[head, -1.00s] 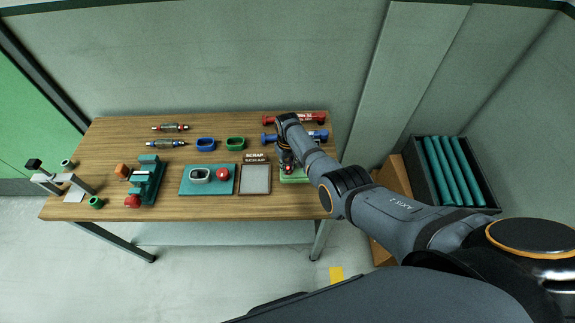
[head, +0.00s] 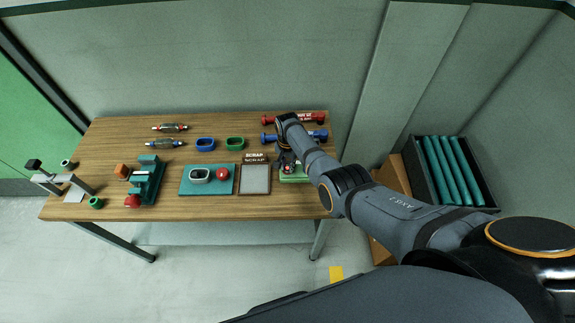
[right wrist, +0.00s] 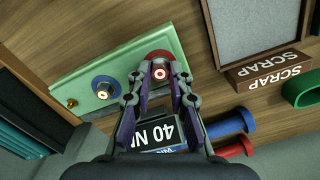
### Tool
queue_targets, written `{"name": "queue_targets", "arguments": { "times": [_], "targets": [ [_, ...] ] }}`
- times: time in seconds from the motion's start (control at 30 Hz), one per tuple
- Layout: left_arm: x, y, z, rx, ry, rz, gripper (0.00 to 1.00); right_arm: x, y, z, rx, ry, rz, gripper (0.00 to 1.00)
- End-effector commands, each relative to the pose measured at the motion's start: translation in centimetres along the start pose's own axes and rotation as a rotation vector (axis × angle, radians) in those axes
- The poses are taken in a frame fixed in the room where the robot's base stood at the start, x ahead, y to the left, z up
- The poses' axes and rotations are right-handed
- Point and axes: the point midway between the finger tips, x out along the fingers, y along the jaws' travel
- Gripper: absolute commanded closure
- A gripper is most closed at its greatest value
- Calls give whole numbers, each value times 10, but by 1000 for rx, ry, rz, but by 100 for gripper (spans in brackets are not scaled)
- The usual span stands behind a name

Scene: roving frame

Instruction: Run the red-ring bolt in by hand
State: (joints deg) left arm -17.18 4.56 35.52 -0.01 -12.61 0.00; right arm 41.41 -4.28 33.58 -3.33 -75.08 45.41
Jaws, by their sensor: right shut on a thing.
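The green plate (right wrist: 120,75) lies on the bench and also shows in the head view (head: 294,179), partly hidden under my right gripper. The red-ring bolt (right wrist: 160,71) stands in the plate near one end. A second bolt with a blue ring (right wrist: 104,88) stands beside it. My right gripper (right wrist: 159,77) points down over the plate, its two fingertips shut on the head of the red-ring bolt. In the head view my right gripper (head: 287,166) is small and dark. How deep the bolt sits cannot be told. My left gripper is not in view.
Blue (head: 295,137) and red (head: 294,119) handled tools lie behind the plate, one near a "40 N" label (right wrist: 155,134). A scrap tray (head: 256,180) is left of the plate.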

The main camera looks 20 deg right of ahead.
Motion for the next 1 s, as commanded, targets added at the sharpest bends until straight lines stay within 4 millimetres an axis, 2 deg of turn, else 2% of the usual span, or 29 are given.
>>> {"name": "queue_targets", "arguments": {
  "times": [1.0],
  "targets": [
    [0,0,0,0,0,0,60,0,1,1,960,-1,1,100]
  ]
}}
